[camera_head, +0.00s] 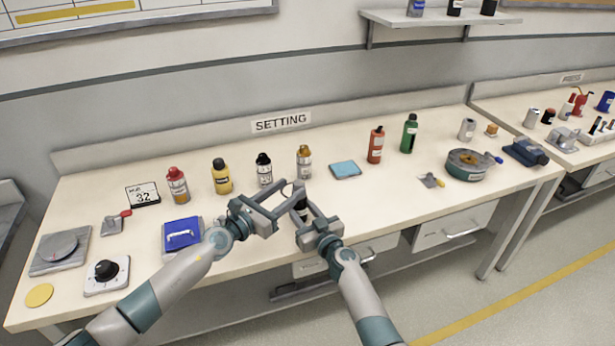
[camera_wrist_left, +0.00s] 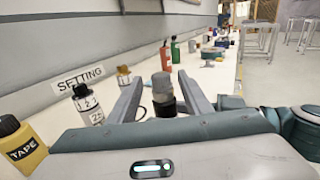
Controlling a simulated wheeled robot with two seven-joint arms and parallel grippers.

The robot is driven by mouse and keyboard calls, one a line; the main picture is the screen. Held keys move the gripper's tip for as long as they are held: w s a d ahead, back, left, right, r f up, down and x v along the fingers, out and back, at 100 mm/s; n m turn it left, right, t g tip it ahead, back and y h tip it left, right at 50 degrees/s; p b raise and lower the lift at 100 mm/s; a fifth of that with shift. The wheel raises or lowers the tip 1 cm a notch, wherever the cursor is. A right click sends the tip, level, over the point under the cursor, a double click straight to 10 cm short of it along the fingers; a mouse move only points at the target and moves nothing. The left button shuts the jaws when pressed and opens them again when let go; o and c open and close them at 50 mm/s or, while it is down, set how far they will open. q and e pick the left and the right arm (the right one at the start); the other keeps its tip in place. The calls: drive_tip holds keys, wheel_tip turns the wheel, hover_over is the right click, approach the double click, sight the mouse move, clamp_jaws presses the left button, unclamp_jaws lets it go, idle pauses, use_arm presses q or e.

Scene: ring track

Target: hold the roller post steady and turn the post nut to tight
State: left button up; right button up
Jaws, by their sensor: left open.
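A dark upright cylinder, apparently the roller post (camera_head: 301,204), stands near the bench's front edge between my two grippers. In the left wrist view the post (camera_wrist_left: 164,107) is black below, with a grey cylindrical part (camera_wrist_left: 162,86) on top that may be the post nut. My left gripper (camera_head: 287,207) is open, reaching in from the left, with its fingers toward the post. In its wrist view the post shows between the two fingers, and contact cannot be judged. My right gripper (camera_head: 303,209) is close at the post from the front; its fingertips are partly hidden.
Several bottles stand behind, among them a yellow one (camera_head: 222,176) and a black-and-white one (camera_head: 264,169). A blue box (camera_head: 183,235) and a dial unit (camera_head: 106,273) are left. A round green-grey device (camera_head: 467,164) is right.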

use_arm(q)
drive_tip(key=x, duration=0.9)
drive_tip(key=shift+c, duration=0.3)
drive_tip(key=c, duration=1)
